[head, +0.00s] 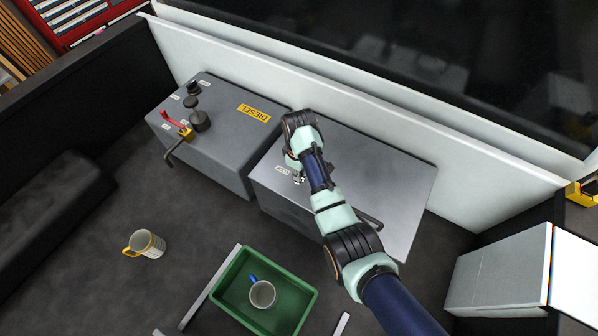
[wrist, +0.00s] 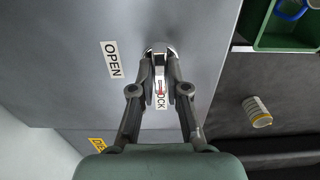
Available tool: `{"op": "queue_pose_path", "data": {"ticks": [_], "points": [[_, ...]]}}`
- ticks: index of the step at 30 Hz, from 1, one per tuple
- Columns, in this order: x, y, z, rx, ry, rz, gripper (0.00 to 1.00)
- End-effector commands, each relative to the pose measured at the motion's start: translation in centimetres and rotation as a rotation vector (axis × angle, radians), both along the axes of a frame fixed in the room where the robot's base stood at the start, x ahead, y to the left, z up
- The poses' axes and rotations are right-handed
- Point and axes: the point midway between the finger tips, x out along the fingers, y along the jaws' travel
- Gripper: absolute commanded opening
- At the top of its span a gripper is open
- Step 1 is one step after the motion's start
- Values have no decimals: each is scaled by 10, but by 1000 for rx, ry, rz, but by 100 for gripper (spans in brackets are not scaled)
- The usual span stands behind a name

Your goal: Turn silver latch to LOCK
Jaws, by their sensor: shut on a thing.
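The silver latch (wrist: 159,56) sits on the grey box top (wrist: 72,95). It lies between my gripper's fingers (wrist: 161,88) in the wrist view, and they are shut on it from both sides. The latch points toward the LOCK label (wrist: 162,104) and partly hides it. A small red mark shows near its end. The OPEN label (wrist: 111,59) is to the left of the latch. In the head view my gripper (head: 298,177) is over the front left part of the grey box (head: 385,185), and my wrist hides most of the latch.
A diesel tank (head: 235,140) with caps and a red-handled valve (head: 178,123) stands to the left. A green tray (head: 300,289) with a cup (head: 262,294) is in front. A pale wall (head: 390,127) rises behind the box.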

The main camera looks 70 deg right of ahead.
Motion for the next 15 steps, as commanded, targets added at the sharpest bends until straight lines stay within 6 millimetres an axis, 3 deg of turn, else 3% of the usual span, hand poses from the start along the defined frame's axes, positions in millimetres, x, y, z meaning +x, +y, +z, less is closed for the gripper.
{"op": "queue_pose_path", "data": {"ticks": [2, 3, 6, 15], "points": [[0, 0, 0, 0, 0, 1, 0], [0, 0, 0, 0, 0, 1, 21], [0, 0, 0, 0, 0, 0, 38], [0, 0, 1, 0, 0, 0, 40]]}}
